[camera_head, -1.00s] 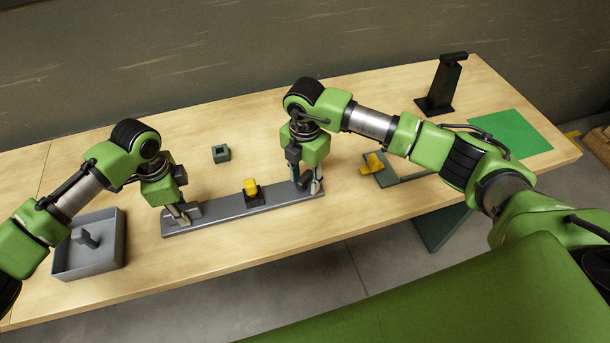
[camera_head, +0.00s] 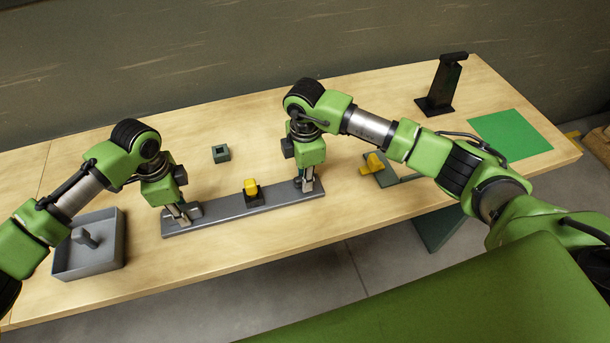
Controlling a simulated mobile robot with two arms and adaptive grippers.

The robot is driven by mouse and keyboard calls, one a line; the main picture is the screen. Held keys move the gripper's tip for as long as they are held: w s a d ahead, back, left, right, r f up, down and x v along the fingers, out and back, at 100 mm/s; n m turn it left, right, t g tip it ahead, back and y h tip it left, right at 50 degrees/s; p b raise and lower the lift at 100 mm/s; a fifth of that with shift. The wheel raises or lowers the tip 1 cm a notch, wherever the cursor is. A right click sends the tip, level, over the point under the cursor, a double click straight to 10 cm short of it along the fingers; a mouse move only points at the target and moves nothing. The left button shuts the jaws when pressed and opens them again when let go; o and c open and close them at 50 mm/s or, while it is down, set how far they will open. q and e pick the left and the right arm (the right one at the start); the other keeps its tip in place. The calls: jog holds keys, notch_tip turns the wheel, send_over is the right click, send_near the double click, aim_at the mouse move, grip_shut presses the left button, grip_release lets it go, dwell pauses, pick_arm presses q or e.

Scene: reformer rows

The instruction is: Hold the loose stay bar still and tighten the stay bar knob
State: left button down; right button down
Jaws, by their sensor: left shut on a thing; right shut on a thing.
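The long grey bar (camera_head: 222,214), which I take for the stay bar, lies flat on the wooden table. My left gripper (camera_head: 180,216) points down at its left end, shut on the bar's grey end piece (camera_head: 196,209). My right gripper (camera_head: 307,186) points down at the right end, shut on a small part there. I take that part for the stay bar knob; the fingers mostly hide it. A yellow piece in a black holder (camera_head: 252,189) stands mid-bar between the grippers.
A grey tray (camera_head: 122,240) with a grey part stands at left. A small dark green block (camera_head: 221,153) sits behind the bar. A yellow piece (camera_head: 373,163) on a green-grey frame is at right. A black stand (camera_head: 441,85) and green mat (camera_head: 510,134) are farther right.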

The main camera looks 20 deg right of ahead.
jog(key=c, duration=1.5)
grip_release()
jog(key=shift+r, duration=3.5)
pick_arm(q)
jog(key=c, duration=1.5)
grip_release()
jog(key=shift+f, duration=0.1)
